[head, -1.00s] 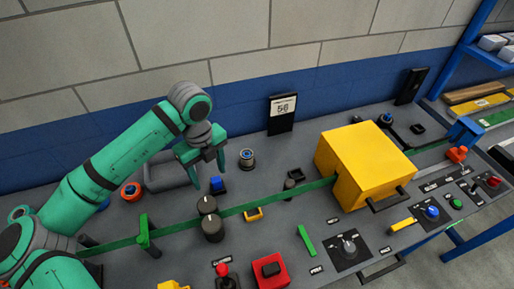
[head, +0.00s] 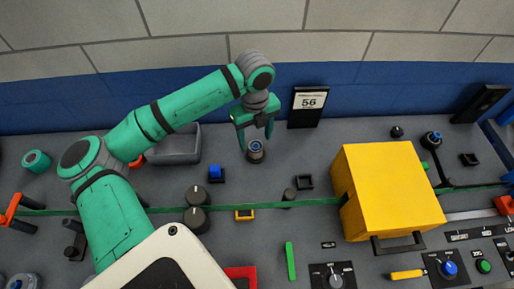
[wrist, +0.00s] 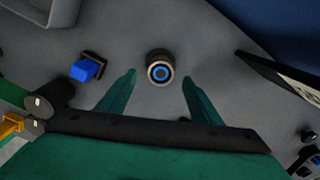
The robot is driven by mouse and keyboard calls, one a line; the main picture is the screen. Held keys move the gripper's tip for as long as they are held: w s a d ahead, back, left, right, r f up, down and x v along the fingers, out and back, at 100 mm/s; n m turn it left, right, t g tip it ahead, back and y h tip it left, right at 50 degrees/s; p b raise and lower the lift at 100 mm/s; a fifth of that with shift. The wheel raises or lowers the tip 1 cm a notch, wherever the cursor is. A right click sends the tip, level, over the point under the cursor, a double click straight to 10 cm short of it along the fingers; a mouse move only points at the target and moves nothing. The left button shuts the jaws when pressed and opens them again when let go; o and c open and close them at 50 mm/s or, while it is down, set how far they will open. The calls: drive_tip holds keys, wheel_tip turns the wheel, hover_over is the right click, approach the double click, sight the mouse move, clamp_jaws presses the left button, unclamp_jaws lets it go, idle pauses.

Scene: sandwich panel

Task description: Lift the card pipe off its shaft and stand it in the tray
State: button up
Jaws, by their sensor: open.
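The card pipe (head: 255,156) looks like a short brown cylinder with a blue-ringed centre. It stands upright on the grey panel. In the wrist view the pipe (wrist: 160,81) is seen nearly end-on, its blue ring and dark centre facing me. My gripper (head: 256,139) is open and points down at the pipe. In the wrist view the fingertips of my gripper (wrist: 159,77) lie on either side of it, with clear gaps. I cannot tell how far above it they are. The grey tray (head: 175,158) is to the left, and its corner shows in the wrist view (wrist: 47,24).
A blue button (head: 215,173) stands between tray and pipe. A black sign reading 56 (head: 307,107) stands close behind, right of my gripper. Dark rollers (head: 197,219) and a green belt (head: 300,203) run in front. A large yellow box (head: 390,190) is at right.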

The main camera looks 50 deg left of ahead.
sight(256, 146)
drive_tip(key=shift+w+f, duration=0.1)
drive_tip(key=shift+f, duration=0.4)
wheel_tip(256, 146, down, 5)
drive_tip(key=shift+r, duration=0.1)
drive_tip(key=shift+c, duration=0.3)
drive_tip(key=c, duration=1.1)
